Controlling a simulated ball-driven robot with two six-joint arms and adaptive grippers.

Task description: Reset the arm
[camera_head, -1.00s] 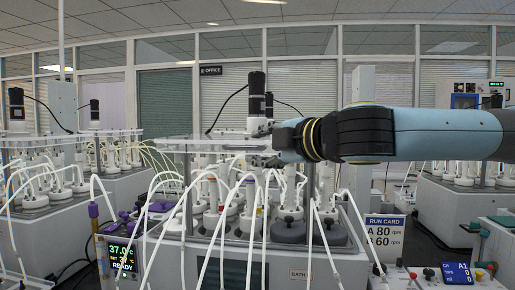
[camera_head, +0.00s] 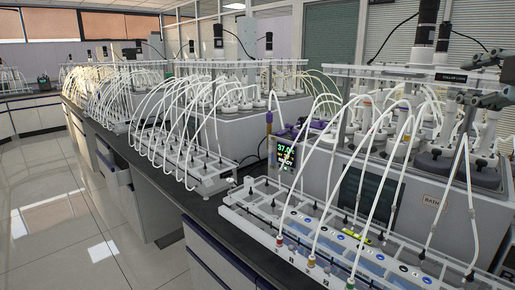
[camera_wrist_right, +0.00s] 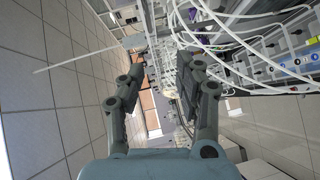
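My right gripper (camera_head: 470,82) shows at the right edge of the head view, in front of the upper part of the nearest reactor bath (camera_head: 443,207). In the right wrist view its two grey fingers (camera_wrist_right: 163,72) stand apart with nothing between them. White tubes run close by the fingers on the right of that view. The rest of the right arm is cut off by the frame edge in the head view. My left gripper is in neither view.
A white rack with bottle tubes (camera_head: 262,222) lies along the dark bench (camera_head: 215,217). White tubes arch from it to the bath. More reactor units (camera_head: 245,130) stand further back. The tiled floor (camera_head: 60,220) at left is clear.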

